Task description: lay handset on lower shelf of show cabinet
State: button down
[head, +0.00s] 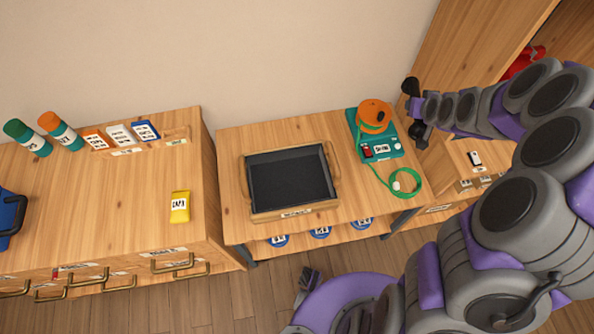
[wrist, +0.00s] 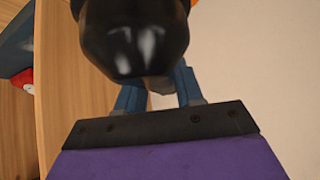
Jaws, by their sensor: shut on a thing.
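My gripper (head: 419,108) is at the end of my arm, beside the tall wooden cabinet and above the back right of the middle table. Its jaws are shut on a black handset (head: 418,134), whose dark rounded ends show above and below the gripper. In the wrist view, a glossy black end of the handset (wrist: 135,40) fills the top centre, in front of the blue fingers of my gripper (wrist: 160,88). The tall wooden cabinet (head: 450,60), seemingly the show cabinet, stands at the right; my arm hides much of its inside. I cannot clearly make out its lower shelf.
A teal device with an orange round top (head: 375,120) and green cord sits on the middle table. A black-lined tray (head: 290,212) lies left of it. A red object (head: 522,62) is inside the cabinet. A yellow packet (head: 180,207) lies on the left counter.

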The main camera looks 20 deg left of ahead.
jog(key=a+f+n+g+y+p, duration=0.1)
jog(key=a+f+n+y+p, duration=0.25)
jog(key=a+f, duration=0.35)
jog(key=n+g+y+b, duration=0.1)
jog(key=n+g, duration=0.1)
jog(key=n, duration=0.2)
send_over(339, 162)
notch_tip(339, 162, down, 18)
jog(key=shift+f, duration=0.1)
jog(key=shift+f+b, duration=0.55)
jog(key=shift+f, duration=2.05)
jog(key=c, duration=0.7)
grip_release()
